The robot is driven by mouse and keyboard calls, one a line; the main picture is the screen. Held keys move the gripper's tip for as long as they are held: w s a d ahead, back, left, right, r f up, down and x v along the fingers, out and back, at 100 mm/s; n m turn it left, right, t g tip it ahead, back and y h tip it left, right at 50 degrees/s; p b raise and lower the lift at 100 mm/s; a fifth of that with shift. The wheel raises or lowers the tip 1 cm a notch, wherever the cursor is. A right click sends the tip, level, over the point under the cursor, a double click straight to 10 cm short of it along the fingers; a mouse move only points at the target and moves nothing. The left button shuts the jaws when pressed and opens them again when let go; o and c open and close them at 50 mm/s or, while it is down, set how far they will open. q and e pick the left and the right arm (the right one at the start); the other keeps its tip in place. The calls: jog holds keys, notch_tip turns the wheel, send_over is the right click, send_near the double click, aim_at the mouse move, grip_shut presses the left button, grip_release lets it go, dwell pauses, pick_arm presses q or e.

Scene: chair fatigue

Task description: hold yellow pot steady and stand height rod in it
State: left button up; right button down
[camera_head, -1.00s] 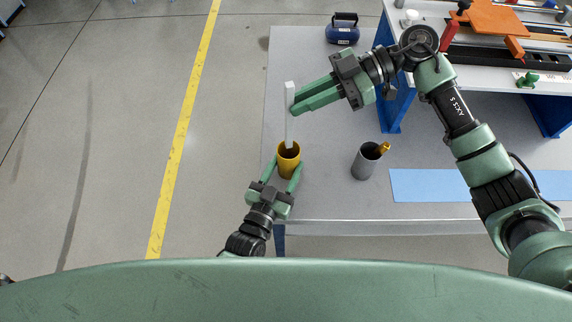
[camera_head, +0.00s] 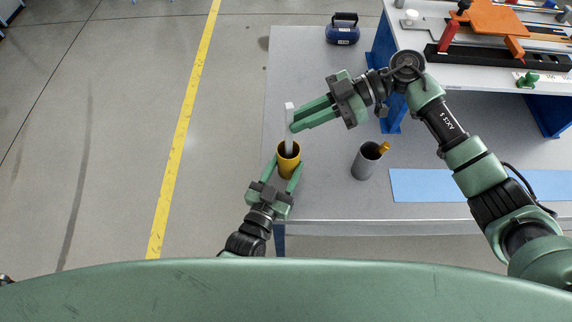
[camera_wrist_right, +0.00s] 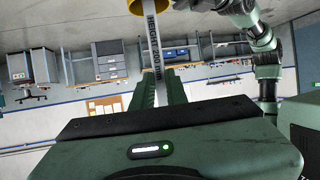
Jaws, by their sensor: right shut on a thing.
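The yellow pot (camera_head: 288,171) stands upright on the grey table. The pale height rod (camera_head: 290,117) is near upright in my right gripper (camera_head: 293,117), which is shut on it. The rod's lower end is at the pot's mouth and seems inside; its depth is hidden. In the right wrist view the rod (camera_wrist_right: 154,35), with HEIGHT 200 printed on it, runs from the fingers (camera_wrist_right: 159,88) to the yellow pot (camera_wrist_right: 137,6). My left gripper (camera_head: 286,173) has one finger on each side of the pot; I cannot tell whether both press on it.
A blue mat (camera_head: 430,185) lies further right. A blue case (camera_head: 342,30) stands at the back. A raised bench (camera_head: 412,45) with tools is at back right.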

jog(key=c, duration=1.3)
grip_release()
jog(key=shift+c, duration=0.2)
jog(key=v, duration=1.2)
jog(key=shift+r, duration=0.1)
pick_arm(q)
jog(key=o, duration=1.5)
